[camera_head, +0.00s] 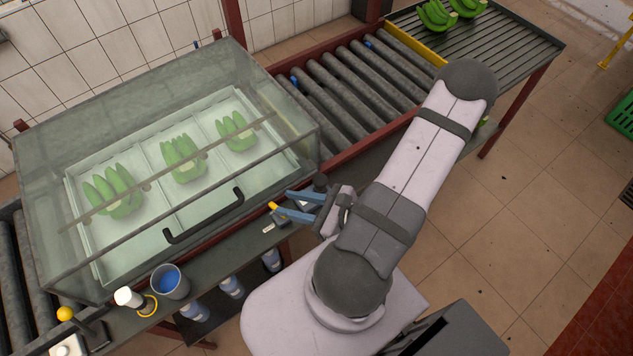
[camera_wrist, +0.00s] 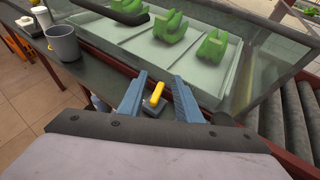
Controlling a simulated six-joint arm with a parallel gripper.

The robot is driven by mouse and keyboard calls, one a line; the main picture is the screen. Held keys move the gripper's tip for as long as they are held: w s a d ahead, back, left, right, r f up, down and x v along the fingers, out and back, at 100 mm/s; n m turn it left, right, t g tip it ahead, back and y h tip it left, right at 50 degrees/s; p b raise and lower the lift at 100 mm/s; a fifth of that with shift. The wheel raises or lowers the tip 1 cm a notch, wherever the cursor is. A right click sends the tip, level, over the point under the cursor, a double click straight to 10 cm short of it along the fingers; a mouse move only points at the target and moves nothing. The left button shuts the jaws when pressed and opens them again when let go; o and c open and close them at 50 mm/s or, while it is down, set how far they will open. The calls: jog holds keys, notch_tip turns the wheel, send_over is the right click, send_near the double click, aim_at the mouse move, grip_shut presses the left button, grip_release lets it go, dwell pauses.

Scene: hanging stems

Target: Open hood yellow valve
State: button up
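The yellow valve lever (camera_wrist: 155,94) stands on a small dark base on the bench edge in front of the hood. In the head view only a bit of the yellow lever (camera_head: 273,206) shows beside a fingertip. My gripper (camera_wrist: 160,78) is open, its two blue fingers on either side of the lever, with gaps visible between them and it. It also shows in the head view (camera_head: 283,201). The clear hood (camera_head: 100,130) is down over a pale tray with several green banana bunches. Its black handle (camera_head: 204,216) is on the front panel.
A grey bucket with blue contents (camera_head: 170,281), a white bottle (camera_head: 128,297) and a yellow ball-topped control (camera_head: 65,313) stand on the bench left of my gripper. A roller conveyor (camera_head: 345,95) lies right of the hood. Bottles (camera_head: 231,287) sit below the bench.

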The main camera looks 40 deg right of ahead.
notch_tip(320, 180, down, 7)
jog(key=b, duration=0.5)
jog(key=shift+r+b, duration=0.2)
jog(key=shift+b, duration=0.1)
jog(key=shift+w+d+r+n+g+y, duration=0.2)
jog(key=shift+n+g+y, duration=0.2)
jog(key=shift+n+y, duration=0.2)
jog(key=shift+w+d+r+n+g+y, duration=0.15)
jog(key=shift+n+g+y, duration=0.25)
jog(key=shift+n+y, duration=0.2)
jog(key=n+g+y, duration=0.1)
jog(key=n+g+p, duration=0.1)
jog(key=n+g+y, duration=0.1)
jog(key=shift+w+d+n+y, duration=0.3)
jog(key=shift+w+d+n, duration=0.1)
jog(key=b+v, duration=0.2)
jog(key=v, duration=0.4)
jog(key=shift+d, duration=0.4)
jog(key=shift+d+r+g+b, duration=0.3)
jog(key=shift+d+r+g, duration=0.1)
jog(key=shift+d+r, duration=0.5)
jog(key=shift+w+a+r+n+g+h+b, duration=0.3)
jog(key=shift+r+n+g+h+b, duration=0.55)
jog(key=shift+n+g+b, duration=0.95)
jog(key=shift+w+a+r+n+g+h+b, duration=0.25)
jog(key=shift+r+n+g+h+b, duration=0.6)
jog(key=shift+n+b, duration=1.1)
jog(key=shift+w+a+r+n+g+h+b, duration=0.15)
jog(key=shift+w+r+n+g+h+b, duration=0.35)
jog(key=shift+r+n+g+b, duration=1.3)
